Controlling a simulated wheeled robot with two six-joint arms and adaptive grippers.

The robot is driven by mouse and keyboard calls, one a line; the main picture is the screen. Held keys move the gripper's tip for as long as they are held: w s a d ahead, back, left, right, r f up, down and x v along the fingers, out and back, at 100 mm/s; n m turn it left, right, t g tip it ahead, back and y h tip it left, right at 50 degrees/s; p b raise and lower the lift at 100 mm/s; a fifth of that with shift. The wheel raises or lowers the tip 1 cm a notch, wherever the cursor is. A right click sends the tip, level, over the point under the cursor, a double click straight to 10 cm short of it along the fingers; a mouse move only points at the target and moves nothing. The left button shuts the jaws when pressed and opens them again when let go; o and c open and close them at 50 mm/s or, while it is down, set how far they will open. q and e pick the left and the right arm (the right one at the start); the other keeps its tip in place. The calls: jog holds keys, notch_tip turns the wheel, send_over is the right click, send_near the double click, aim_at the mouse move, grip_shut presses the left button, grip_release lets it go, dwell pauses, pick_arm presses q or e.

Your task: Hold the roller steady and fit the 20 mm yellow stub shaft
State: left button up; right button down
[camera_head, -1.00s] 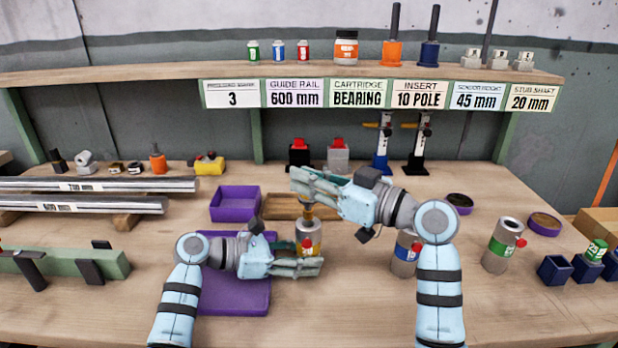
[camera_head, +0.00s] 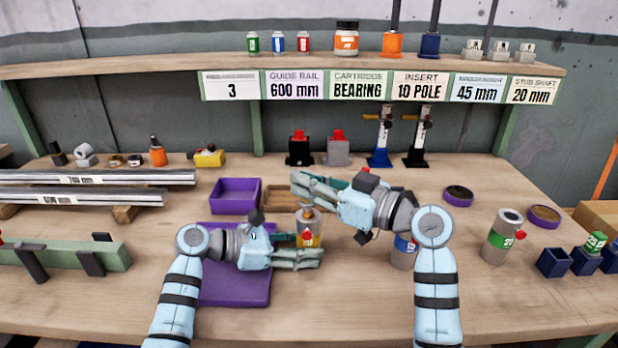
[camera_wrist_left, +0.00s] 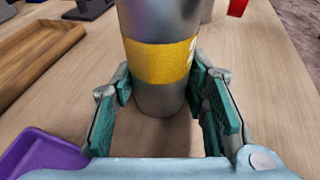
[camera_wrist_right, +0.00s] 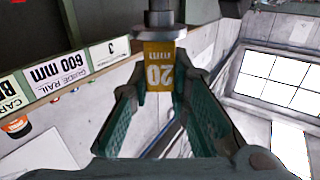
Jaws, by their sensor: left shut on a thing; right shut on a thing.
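The roller (camera_head: 309,228) is a grey metal cylinder with a yellow band and stands upright near the purple mat (camera_head: 235,292). My left gripper (camera_head: 316,248) is shut around it low down; in the left wrist view its fingers flank the roller (camera_wrist_left: 160,95) below the yellow band. My right gripper (camera_head: 298,186) is above the roller, shut on the stub shaft (camera_wrist_right: 159,68), which has a yellow label reading 20 and a grey metal end. The shaft is directly over the roller top; I cannot tell whether its lower end has entered the bore.
A roller with a blue band (camera_head: 403,250) stands just right of my right gripper, and a green-banded one (camera_head: 502,238) farther right. A purple tray (camera_head: 235,196) and a wooden tray (camera_head: 280,198) lie behind.

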jog(key=shift+f, duration=1.45)
jog(key=c, duration=1.4)
grip_release()
jog(key=shift+c, duration=0.2)
jog(key=v, duration=1.2)
pick_arm(q)
jog(key=o, duration=0.9)
jog(key=shift+o, duration=0.2)
